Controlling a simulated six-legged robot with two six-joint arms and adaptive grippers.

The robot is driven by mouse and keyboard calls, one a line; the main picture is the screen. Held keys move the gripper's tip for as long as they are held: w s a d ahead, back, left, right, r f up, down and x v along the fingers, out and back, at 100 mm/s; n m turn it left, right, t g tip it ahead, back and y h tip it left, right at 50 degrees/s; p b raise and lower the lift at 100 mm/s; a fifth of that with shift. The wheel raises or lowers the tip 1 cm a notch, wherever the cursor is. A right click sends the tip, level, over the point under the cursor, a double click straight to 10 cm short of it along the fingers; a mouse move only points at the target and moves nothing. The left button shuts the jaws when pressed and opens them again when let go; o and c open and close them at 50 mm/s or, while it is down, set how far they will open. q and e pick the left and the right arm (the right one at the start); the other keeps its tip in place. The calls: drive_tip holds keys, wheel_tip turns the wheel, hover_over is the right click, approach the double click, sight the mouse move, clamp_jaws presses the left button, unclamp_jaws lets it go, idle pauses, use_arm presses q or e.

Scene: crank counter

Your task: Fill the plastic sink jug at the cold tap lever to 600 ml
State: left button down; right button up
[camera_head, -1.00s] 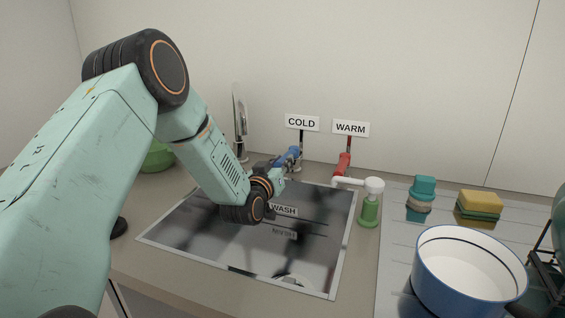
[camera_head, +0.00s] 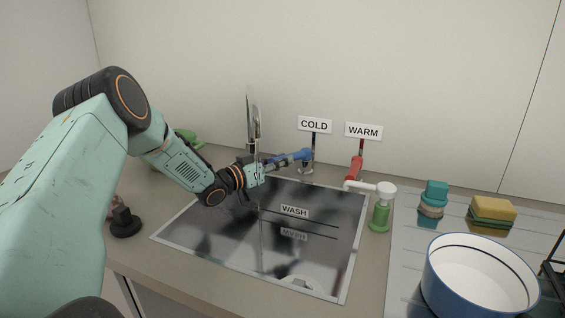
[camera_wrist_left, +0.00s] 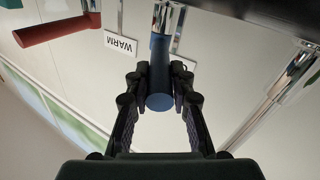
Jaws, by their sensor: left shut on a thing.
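The cold tap lever (camera_head: 297,156) is a blue handle below the COLD sign (camera_head: 314,125), pointing left. My left gripper (camera_head: 268,165) is shut on its free end. In the left wrist view the blue lever (camera_wrist_left: 159,85) sits between the two black fingers (camera_wrist_left: 160,92). A tall metal spout (camera_head: 253,120) stands behind my gripper. A thin vertical line (camera_head: 261,225) runs below it over the sink; I cannot tell whether it is water. The sink (camera_head: 225,240) is dark and reflective, with a WASH label. I cannot make out the plastic jug. My right gripper is not in view.
The red warm lever (camera_head: 356,168) and a green bottle with a white pump (camera_head: 380,217) stand right of the cold lever. A blue-rimmed white bowl (camera_head: 480,280), a yellow sponge (camera_head: 492,210) and a teal-topped stack (camera_head: 434,195) are at right. A black knob (camera_head: 125,222) is at left.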

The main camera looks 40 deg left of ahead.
use_arm(q)
drive_tip(key=shift+w+a+r+h, duration=0.1)
drive_tip(key=shift+a+r+h, duration=0.1)
drive_tip(key=shift+h, duration=0.1)
drive_tip(key=c, duration=1.1)
unclamp_jaws()
drive_tip(key=shift+w+d+f, duration=0.1)
drive_tip(key=shift+f, duration=0.1)
drive_tip(key=shift+c, duration=0.2)
drive_tip(key=v, duration=0.7)
drive_tip(key=shift+s, duration=0.35)
drive_tip(key=shift+r, duration=0.1)
drive_tip(key=shift+r, duration=0.1)
